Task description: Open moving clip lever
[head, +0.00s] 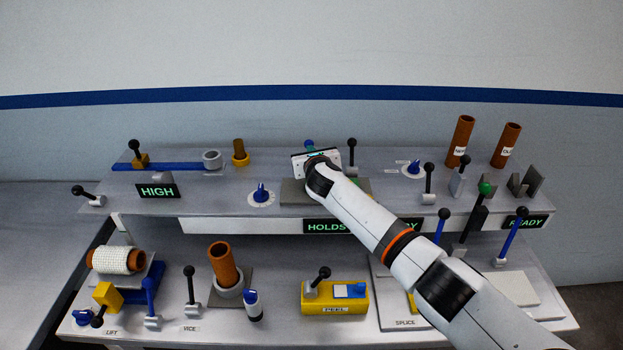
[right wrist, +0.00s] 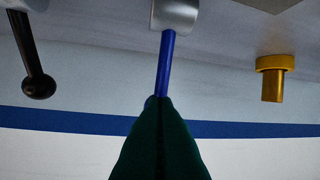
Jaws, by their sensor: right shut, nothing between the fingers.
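A blue lever (right wrist: 166,62) on a silver mount (right wrist: 174,15) stands straight ahead of my right gripper in the right wrist view. My right gripper (right wrist: 162,100) shows as two dark green fingers pressed together, with nothing between them. Their tips overlap the far end of the lever; I cannot tell if they touch it. In the head view my right arm reaches to the back shelf, and the hand hides most of that lever. Only a small blue-green tip (head: 309,145) shows above the hand. No label naming the clip lever is readable. My left gripper is not in view.
A black-knobbed lever (head: 351,152) stands close to the right of the hand; it also shows in the wrist view (right wrist: 35,70). A yellow peg (head: 240,153) stands to the left. A blue dial (head: 261,194) sits nearer. Several levers crowd the right side.

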